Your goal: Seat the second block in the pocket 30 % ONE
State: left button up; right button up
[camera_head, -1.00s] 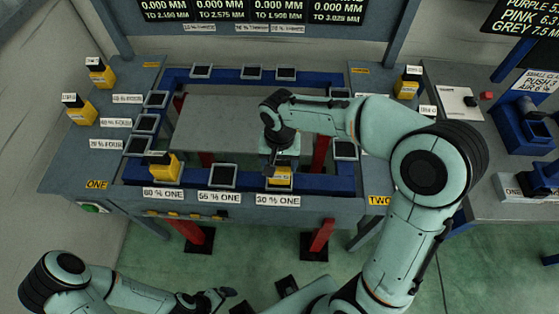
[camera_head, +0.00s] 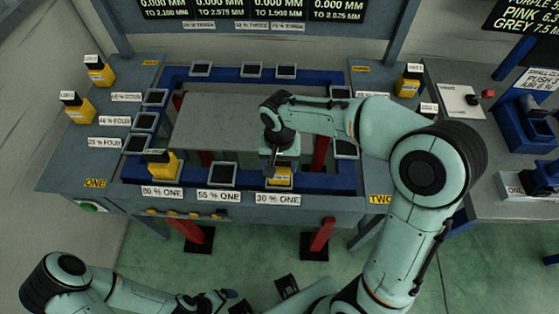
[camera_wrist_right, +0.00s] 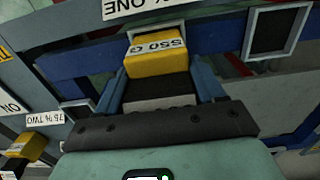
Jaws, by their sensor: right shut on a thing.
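A yellow block (camera_head: 279,178) is at the pocket above the "30 % ONE" label (camera_head: 278,199). My right gripper (camera_head: 280,167) is over it from above. In the right wrist view the block (camera_wrist_right: 158,62), marked "550 G", sits between the fingers of the right gripper (camera_wrist_right: 160,88), which is shut on it. A grey pocket rim (camera_wrist_right: 172,24) shows just past the block; the rest is hidden, so I cannot tell how deep the block sits. My left gripper (camera_head: 214,301) is low at the front, away from the bench; its finger gap is unclear.
Another yellow block with a dark top (camera_head: 162,165) stands in the leftmost front pocket. The "55 % ONE" pocket (camera_head: 222,174) between them is empty. More yellow blocks (camera_head: 99,70) stand on the left side and one (camera_head: 409,83) at the right.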

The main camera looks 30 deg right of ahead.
jog(key=shift+f+b, duration=0.4)
jog(key=shift+f, duration=0.2)
jog(key=o, duration=1.6)
notch_tip(320, 180, up, 13)
jog(key=shift+r+p, duration=0.2)
jog(key=shift+p, duration=0.7)
